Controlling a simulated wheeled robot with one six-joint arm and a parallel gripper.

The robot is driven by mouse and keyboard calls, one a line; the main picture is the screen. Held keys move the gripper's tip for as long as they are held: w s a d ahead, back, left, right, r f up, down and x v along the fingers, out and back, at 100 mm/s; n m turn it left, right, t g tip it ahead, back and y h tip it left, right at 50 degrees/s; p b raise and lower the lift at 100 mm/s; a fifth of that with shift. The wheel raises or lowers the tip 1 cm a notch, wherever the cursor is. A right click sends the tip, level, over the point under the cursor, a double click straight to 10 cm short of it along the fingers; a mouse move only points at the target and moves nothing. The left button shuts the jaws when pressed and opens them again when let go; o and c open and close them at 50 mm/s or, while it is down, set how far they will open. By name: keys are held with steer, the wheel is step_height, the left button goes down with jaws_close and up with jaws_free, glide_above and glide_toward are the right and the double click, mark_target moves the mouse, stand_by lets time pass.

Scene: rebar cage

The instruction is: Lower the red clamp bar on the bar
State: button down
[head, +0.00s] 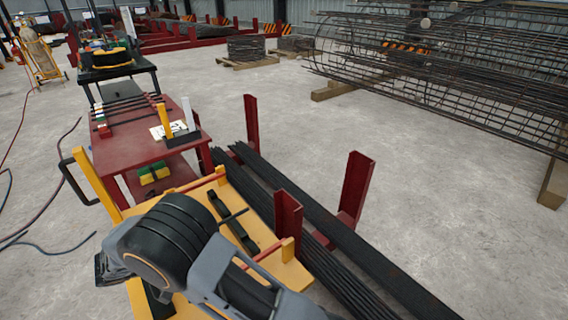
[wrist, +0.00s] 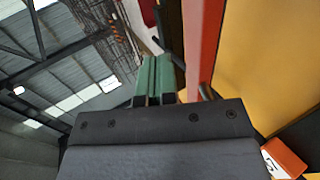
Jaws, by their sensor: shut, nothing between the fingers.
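A thin red bar (head: 198,182) crosses the far end of the yellow frame (head: 262,235), and a second red bar (head: 266,255) crosses nearer to me. I cannot tell for sure which is the clamp bar. In the wrist view a long red piece (wrist: 203,40) runs just right of my gripper, against a yellow surface (wrist: 268,55). My gripper (wrist: 153,72) has green fingers, closed together and empty. I cannot tell whether they touch the red piece. In the head view my arm hides the near left of the frame, and my fingers do not show.
Long dark steel bars (head: 345,262) lie right of the frame between upright red posts (head: 355,185). A red table (head: 135,140) stands beyond, with rods and papers on it. A rebar cage (head: 460,75) is at the right. The concrete floor between is clear.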

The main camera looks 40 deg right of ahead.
steer(key=f, duration=0.1)
steer(key=f+b, duration=0.1)
steer(key=f, duration=0.2)
steer(key=shift+a+b, duration=0.3)
steer(key=shift+b, duration=0.1)
steer(key=shift+s+f, duration=0.15)
steer(key=shift+f, duration=0.35)
steer(key=shift+r, duration=0.45)
steer(key=r+p+v, duration=0.1)
steer(key=p+v, duration=0.2)
steer(key=v, duration=0.9)
steer(key=shift+d, duration=0.3)
